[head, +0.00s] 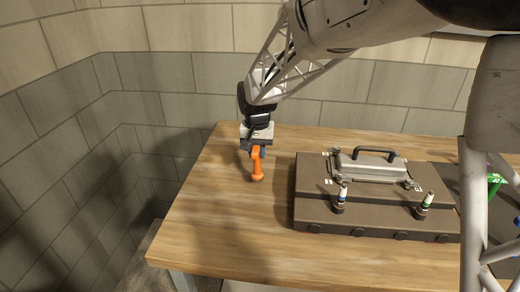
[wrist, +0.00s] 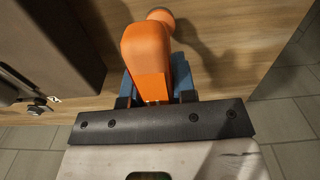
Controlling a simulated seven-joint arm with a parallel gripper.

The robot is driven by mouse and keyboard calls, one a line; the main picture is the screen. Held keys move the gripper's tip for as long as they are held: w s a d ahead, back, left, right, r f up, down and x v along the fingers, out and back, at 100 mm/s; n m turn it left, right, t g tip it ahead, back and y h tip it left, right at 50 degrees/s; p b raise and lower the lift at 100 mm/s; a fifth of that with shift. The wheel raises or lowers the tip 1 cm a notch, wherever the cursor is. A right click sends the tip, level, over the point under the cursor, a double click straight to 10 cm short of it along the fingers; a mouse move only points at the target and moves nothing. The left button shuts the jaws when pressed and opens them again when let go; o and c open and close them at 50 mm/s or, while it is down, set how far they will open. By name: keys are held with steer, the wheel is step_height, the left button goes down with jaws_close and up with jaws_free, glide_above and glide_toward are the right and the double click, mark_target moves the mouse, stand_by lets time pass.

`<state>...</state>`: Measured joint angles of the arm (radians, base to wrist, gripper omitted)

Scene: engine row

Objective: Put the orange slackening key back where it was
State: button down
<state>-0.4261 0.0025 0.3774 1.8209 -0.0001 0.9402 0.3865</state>
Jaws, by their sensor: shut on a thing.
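The orange slackening key (head: 257,167) is at the left part of the wooden table. My gripper (head: 257,151) is shut on its upper part from above. The key points down, with its rounded knob end lowest, at or just above the table top; I cannot tell if it touches. In the wrist view the orange key (wrist: 147,52) stands out beyond the jaws, and the blue-grey fingers of my gripper (wrist: 158,82) show on both sides of it. The jaws cover its held end.
A dark brown engine block (head: 310,205) with a grey handled cover (head: 370,168) is right of the key. A blue-banded plug (head: 341,197) and a green-banded plug (head: 424,204) stand on it. A green object (head: 494,184) is at far right. The table (head: 205,225) is bare at left and front.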

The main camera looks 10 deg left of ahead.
steer(key=shift+w+a, duration=0.25)
steer(key=shift+w, duration=0.3)
steer(key=shift+w+a, duration=0.25)
steer(key=shift+w, duration=0.3)
steer(key=shift+f, duration=0.1)
steer(key=shift+f, duration=1.7)
steer(key=shift+f, duration=0.15)
steer(key=c, duration=0.9)
jaws_free()
step_height(320, 180, up, 12)
steer(key=shift+r, duration=0.1)
